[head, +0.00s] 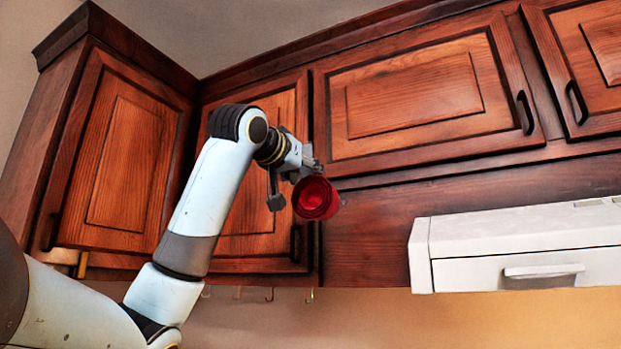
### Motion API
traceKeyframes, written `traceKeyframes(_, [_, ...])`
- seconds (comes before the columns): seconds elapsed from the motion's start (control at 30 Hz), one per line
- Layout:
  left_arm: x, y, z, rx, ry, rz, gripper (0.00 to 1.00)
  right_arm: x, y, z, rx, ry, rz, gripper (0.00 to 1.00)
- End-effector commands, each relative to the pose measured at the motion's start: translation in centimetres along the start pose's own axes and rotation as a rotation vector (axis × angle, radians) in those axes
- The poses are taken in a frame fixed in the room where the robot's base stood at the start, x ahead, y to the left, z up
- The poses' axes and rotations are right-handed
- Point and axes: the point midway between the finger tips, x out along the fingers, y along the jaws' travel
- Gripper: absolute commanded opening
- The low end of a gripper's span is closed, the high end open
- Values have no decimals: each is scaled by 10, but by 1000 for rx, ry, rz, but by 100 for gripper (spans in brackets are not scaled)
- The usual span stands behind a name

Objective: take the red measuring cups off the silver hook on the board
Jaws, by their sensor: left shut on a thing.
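The red measuring cups (316,198) show as one round, nested-looking red shape in front of the cabinets. My left gripper (297,183) is shut on them and holds them up, well above the row of hooks. Part of the cups and their handles are hidden by the gripper. Several small hooks hang below the cabinet's lower edge, among them a pale one (238,293), a reddish one (270,295) and a yellowish one (310,296). These hooks look empty. I cannot tell for sure which is silver. My right gripper is not in view.
Dark wood cabinets with black handles fill the upper view, including a wide door (415,95) behind the gripper. A white range hood (525,240) juts out at the right. The wall (370,320) below the cabinets looks clear.

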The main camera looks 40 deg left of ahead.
Motion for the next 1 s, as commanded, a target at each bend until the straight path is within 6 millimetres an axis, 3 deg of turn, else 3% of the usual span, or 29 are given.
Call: traceKeyframes(1.0, [-66,0,0,1,2,-1,0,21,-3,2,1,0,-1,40])
